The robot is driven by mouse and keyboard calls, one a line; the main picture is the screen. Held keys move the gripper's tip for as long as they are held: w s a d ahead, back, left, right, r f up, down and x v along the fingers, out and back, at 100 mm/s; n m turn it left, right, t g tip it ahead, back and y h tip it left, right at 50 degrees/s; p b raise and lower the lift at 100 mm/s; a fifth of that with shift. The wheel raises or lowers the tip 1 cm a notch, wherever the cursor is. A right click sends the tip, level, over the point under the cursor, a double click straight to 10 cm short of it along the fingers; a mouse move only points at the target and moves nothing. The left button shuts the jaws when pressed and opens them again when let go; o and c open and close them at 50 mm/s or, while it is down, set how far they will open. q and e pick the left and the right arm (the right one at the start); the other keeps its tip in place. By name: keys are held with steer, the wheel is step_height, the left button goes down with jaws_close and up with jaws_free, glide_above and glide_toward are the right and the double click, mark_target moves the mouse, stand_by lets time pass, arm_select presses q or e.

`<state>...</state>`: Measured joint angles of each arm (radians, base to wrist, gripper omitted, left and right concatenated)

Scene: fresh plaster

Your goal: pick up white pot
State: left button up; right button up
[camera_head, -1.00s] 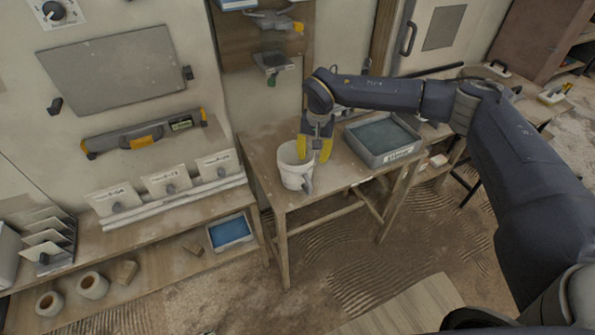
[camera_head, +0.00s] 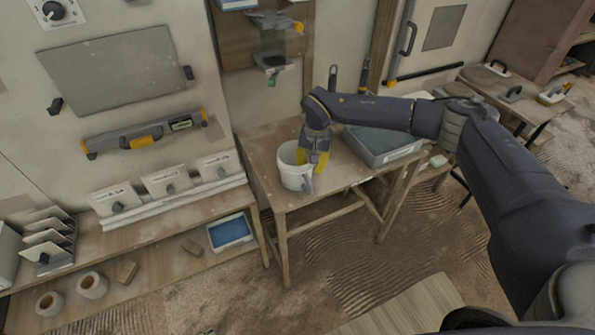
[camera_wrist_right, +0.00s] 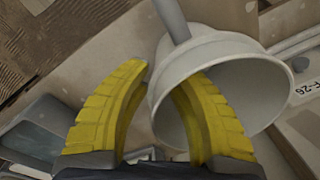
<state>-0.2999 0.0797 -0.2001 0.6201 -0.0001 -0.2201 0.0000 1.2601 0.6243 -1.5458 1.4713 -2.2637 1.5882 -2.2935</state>
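The white pot (camera_head: 291,178) stands upright near the front of the small wooden table (camera_head: 262,150), with a grey handle at its side. My right gripper (camera_head: 312,160) points down at the pot's right rim. In the right wrist view, the yellow fingers of the gripper (camera_wrist_right: 157,78) are apart. One finger reaches into the mouth of the white pot (camera_wrist_right: 245,85), the other is outside it, with the rim between them. I cannot tell whether either finger touches the wall. My left gripper is not in view.
A grey tub (camera_head: 385,149) sits to the right of the pot on the table. A lower shelf at left holds a blue tray (camera_head: 230,232) and rolls (camera_head: 92,286). A wall shelf with a tool hangs behind the table. The table's front left is clear.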

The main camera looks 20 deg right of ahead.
jaws_close()
steer(key=shift+r, duration=0.15)
step_height(320, 180, up, 19)
steer(key=s+a+n, duration=0.2)
steer(key=s+n, duration=0.3)
steer(key=s, duration=0.9)
steer(key=shift+s+f, duration=0.35)
steer(key=shift+s, duration=0.05)
